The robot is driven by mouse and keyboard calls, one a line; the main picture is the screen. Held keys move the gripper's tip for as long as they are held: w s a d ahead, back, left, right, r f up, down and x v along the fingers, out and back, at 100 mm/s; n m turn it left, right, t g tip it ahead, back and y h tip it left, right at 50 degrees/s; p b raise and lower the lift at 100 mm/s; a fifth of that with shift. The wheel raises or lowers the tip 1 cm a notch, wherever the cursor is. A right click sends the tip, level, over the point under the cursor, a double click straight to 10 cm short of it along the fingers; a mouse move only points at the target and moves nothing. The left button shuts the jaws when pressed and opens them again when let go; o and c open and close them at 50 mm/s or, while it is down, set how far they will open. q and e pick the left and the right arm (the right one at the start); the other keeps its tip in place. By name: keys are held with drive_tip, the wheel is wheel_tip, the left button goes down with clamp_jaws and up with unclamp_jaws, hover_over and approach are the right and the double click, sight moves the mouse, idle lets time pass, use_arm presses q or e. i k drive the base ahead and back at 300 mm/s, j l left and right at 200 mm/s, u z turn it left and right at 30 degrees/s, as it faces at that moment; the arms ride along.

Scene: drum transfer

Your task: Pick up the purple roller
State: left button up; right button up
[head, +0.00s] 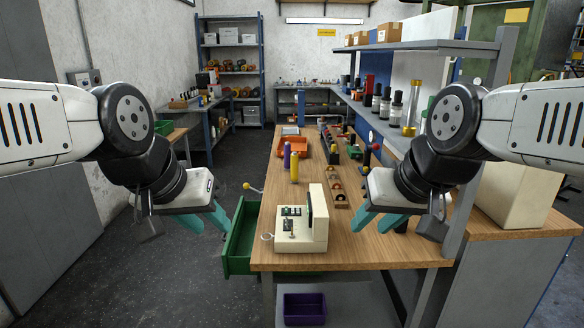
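The purple roller (287,156) stands upright on the wooden bench (345,240), close to the orange tray. A yellow roller (294,168) stands just in front of it and overlaps its lower right side. My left gripper (208,222) has teal fingers spread apart with nothing visible between them. It hangs left of the bench, apart from the roller. My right gripper (376,222) also has its teal fingers apart and empty. It is above the right front part of the bench, well to the right of and nearer than the roller.
A cream machine (314,222) stands at the bench front, nearer than the rollers. A green drawer (242,235) sticks out on the left. An orange tray (291,147) lies behind. Several small holders (336,186) line the right side. A shelf (410,46) rises at right.

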sight(287, 147)
drive_tip(key=i+j+u, duration=0.2)
drive_tip(key=j, duration=0.2)
drive_tip(key=i+j+u, duration=0.1)
drive_tip(key=j+u, duration=0.15)
drive_tip(key=j, duration=0.2)
drive_tip(key=i+j+u, duration=0.2)
drive_tip(key=j, duration=0.15)
drive_tip(key=i+j+u, duration=0.2)
drive_tip(key=j, duration=0.15)
drive_tip(key=i+j+u, duration=0.2)
drive_tip(key=i, duration=0.25)
drive_tip(key=i+j+u, duration=0.15)
drive_tip(key=i+j, duration=0.2)
drive_tip(key=i+z, duration=0.4)
drive_tip(key=i, duration=0.25)
drive_tip(key=i+j+z, duration=0.25)
drive_tip(key=i+z, duration=0.15)
drive_tip(key=i, duration=0.2)
drive_tip(key=i+l+z, duration=0.15)
drive_tip(key=i+z, duration=0.65)
drive_tip(key=i+j+z, duration=0.1)
drive_tip(key=i+z, duration=0.3)
drive_tip(key=i+j+z, duration=0.2)
drive_tip(key=i+z, duration=0.7)
drive_tip(key=z, duration=0.15)
